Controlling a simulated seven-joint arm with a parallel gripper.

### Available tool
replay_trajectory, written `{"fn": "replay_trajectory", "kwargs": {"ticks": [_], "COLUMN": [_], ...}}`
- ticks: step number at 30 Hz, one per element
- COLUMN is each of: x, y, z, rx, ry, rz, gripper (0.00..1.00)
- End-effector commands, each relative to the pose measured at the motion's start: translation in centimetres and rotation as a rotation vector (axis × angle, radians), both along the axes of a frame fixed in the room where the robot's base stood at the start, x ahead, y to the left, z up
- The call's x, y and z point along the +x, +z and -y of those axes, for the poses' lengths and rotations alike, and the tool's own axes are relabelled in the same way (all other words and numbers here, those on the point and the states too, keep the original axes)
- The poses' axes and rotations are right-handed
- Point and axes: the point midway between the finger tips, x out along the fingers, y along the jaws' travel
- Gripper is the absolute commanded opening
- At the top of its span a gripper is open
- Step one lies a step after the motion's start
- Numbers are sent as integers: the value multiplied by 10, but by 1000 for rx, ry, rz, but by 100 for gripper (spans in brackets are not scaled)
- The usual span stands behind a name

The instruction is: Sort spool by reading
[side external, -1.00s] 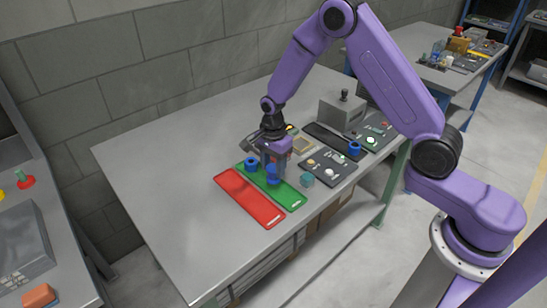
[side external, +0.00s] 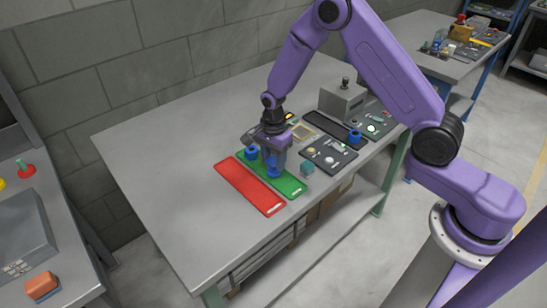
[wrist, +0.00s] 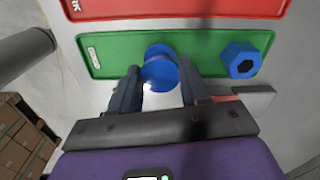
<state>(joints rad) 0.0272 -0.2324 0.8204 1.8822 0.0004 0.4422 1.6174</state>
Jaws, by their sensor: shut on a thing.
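My gripper (side external: 273,168) points down over the green mat (side external: 294,187), shut on a blue spool (side external: 273,173). In the wrist view the held spool (wrist: 160,68) sits between my fingertips (wrist: 156,82), over the green mat (wrist: 110,48); I cannot tell whether it touches the mat. A second blue spool (side external: 251,153) stands on the green mat and also shows in the wrist view (wrist: 240,60). The red mat (side external: 250,187) lies empty alongside the green one. A third blue spool (side external: 354,136) stands by the black strip at the back right.
A teal cube (side external: 307,168) stands beside the green mat's right end. A dark panel with knobs (side external: 330,153), another dark panel (side external: 375,124) and a grey box with a knob (side external: 343,99) stand to the right. The left of the table (side external: 160,140) is clear.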

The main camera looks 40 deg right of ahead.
Motion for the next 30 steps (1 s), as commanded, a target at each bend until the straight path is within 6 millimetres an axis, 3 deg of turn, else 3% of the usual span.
{"fn": "replay_trajectory", "kwargs": {"ticks": [13,14,16,26,30], "x": [0,0,0,0,1], "y": [-8,-8,-8,-6,4], "z": [0,0,0,0,0], "rx": [0,0,0,0,0], "ry": [0,0,0,0,0], "rz": [-1,0,0,0,3], "gripper": [7,52,75,75,75]}}
